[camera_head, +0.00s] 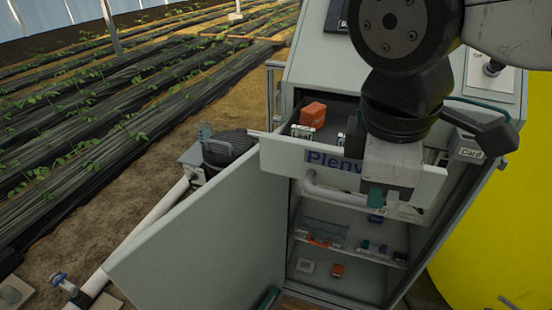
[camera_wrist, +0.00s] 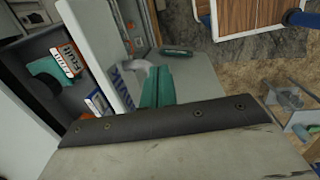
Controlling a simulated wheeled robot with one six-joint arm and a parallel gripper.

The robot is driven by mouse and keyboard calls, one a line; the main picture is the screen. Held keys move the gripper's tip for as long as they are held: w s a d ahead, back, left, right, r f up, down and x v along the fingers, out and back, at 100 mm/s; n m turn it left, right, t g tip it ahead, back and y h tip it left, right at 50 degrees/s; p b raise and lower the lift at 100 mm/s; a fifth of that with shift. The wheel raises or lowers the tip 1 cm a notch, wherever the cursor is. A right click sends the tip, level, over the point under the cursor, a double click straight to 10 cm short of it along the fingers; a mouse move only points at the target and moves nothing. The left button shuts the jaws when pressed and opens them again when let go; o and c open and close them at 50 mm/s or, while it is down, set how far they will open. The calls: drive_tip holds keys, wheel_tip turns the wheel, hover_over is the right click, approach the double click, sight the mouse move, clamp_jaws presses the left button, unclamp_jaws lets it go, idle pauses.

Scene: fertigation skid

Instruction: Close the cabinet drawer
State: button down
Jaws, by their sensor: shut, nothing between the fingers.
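The cabinet drawer (camera_head: 280,157) is pulled out of the upper part of the grey cabinet (camera_head: 312,65). Its pale front panel carries blue lettering, partly hidden by my gripper. An orange box (camera_head: 313,114) and small white boxes lie inside. My gripper (camera_head: 376,198) is shut and empty, pointing down on the outer side of the drawer front. In the wrist view the teal fingers (camera_wrist: 157,86) are together, just right of the panel (camera_wrist: 92,45); I cannot tell whether they touch it. The drawer's inside with a labelled box (camera_wrist: 64,58) is left of the panel.
The cabinet door (camera_head: 200,235) stands wide open at lower left. Shelves below the drawer hold small items (camera_head: 318,238). A yellow tank (camera_head: 480,235) is close on the right. White pipes (camera_head: 140,230) and a dark-topped container (camera_head: 228,145) are left of the cabinet.

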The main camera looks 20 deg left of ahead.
sight(274, 160)
drive_tip(key=s+a+r+n+t, duration=0.1)
drive_tip(key=a+r+n, duration=0.2)
drive_tip(key=a+n, duration=0.55)
drive_tip(key=s+a+r+n+t, duration=0.1)
drive_tip(key=a+r+n+t, duration=0.15)
drive_tip(key=a+n, duration=0.55)
drive_tip(key=shift+n+g+y, duration=0.3)
drive_tip(key=shift+n+g, duration=0.15)
drive_tip(key=shift+n, duration=0.3)
drive_tip(key=w+f, duration=0.2)
drive_tip(key=f, duration=0.1)
drive_tip(key=w+d+f, duration=0.1)
drive_tip(key=w+f, duration=0.3)
drive_tip(key=f, duration=0.1)
drive_tip(key=shift+w+d+f, duration=0.25)
drive_tip(key=shift+w+f, duration=0.1)
drive_tip(key=shift+w, duration=0.45)
